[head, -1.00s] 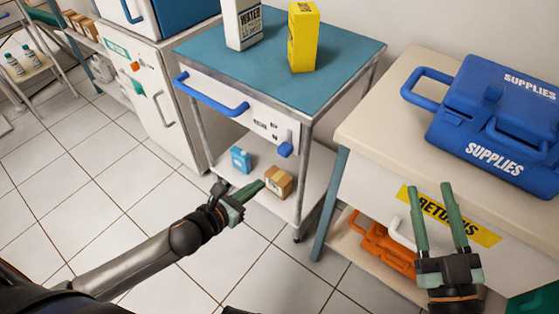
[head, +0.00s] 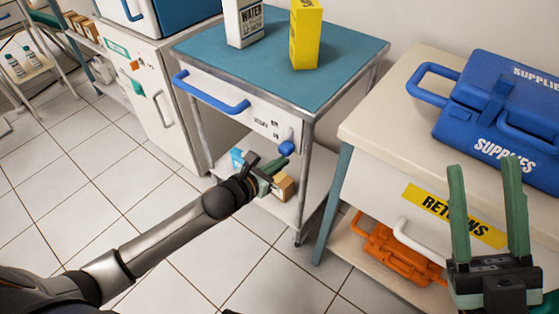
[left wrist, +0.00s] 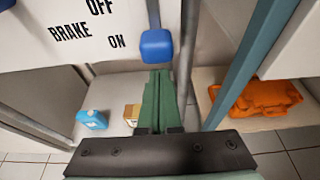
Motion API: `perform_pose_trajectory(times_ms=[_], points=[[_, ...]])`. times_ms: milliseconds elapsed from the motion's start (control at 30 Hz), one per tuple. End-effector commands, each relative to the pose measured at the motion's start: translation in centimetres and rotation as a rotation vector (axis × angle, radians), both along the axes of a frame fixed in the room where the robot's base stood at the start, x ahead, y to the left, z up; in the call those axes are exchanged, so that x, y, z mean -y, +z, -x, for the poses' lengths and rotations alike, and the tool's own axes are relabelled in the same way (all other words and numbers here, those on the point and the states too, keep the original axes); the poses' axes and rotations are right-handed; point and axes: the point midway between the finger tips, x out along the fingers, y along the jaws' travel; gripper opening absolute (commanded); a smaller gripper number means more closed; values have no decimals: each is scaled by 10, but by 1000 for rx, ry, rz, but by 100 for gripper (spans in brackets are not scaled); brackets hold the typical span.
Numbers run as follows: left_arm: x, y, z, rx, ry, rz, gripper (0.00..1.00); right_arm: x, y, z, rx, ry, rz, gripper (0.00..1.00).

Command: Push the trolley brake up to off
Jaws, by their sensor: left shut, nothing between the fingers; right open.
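The trolley (head: 290,85) has a teal top and a white front panel. Its blue brake knob (head: 286,148) is low at the right of that panel. In the left wrist view the blue knob (left wrist: 157,45) sits beside the word ON, below the level of OFF. My left gripper (head: 277,163) is shut and empty, just below the knob. In the left wrist view its closed green fingertips (left wrist: 160,75) point at the space under the knob; I cannot tell whether they touch it. My right gripper (head: 487,185) is open and empty in front of the returns counter.
A blue handle (head: 210,95) juts from the trolley front. A water carton (head: 243,22) and a yellow box (head: 305,35) stand on top. The lower shelf holds a small brown box (head: 284,188). The counter (head: 375,120) stands close on the right, with an orange case (head: 390,255) below.

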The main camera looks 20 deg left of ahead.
Motion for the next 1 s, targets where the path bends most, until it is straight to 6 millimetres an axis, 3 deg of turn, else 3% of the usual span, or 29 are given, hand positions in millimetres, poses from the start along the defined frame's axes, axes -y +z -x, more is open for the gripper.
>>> perform_pose_trajectory(times_ms=[167, 600, 767, 1000], points=[[0, 11, 1, -1, -1, 0, 0, 0, 0, 0, -1, -2, 0, 50], [0, 14, 1, -1, 0, -1, 0, 0, 2, -2, -11, -3, -1, 50], [0, 23, 0, 0, -1, -2, 0, 5, -33, -32, -203, -45, -4, 50], [0, 36, 0, 0, -1, -1, 0, 12, -97, -63, -505, -99, -6, 50]])
